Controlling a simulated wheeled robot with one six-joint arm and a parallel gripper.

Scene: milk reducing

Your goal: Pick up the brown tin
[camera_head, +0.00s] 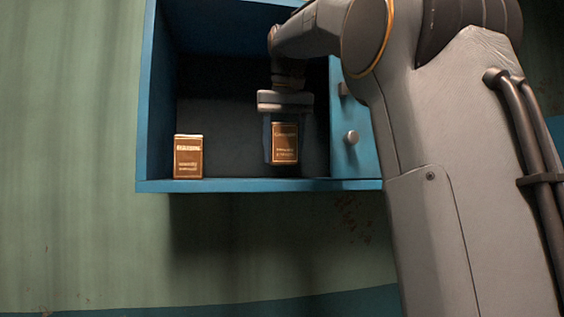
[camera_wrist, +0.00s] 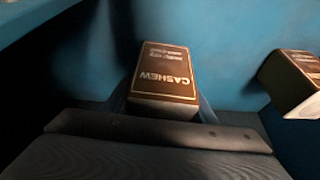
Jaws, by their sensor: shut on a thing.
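Two brown tins are in the blue wall cabinet. One brown tin (camera_head: 285,143) is between the fingers of my gripper (camera_head: 284,150), which is shut on it. This tin looks slightly above the cabinet floor in the head view. The other brown tin (camera_head: 188,157) stands upright on the cabinet floor at the left. It also shows at the right edge of the wrist view (camera_wrist: 292,82), apart from my gripper.
The blue cabinet (camera_head: 250,185) is open at the front, with its left wall close to the standing tin. A blue door with round knobs (camera_head: 352,152) is at the right, partly behind my arm. The cabinet floor between the tins is clear.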

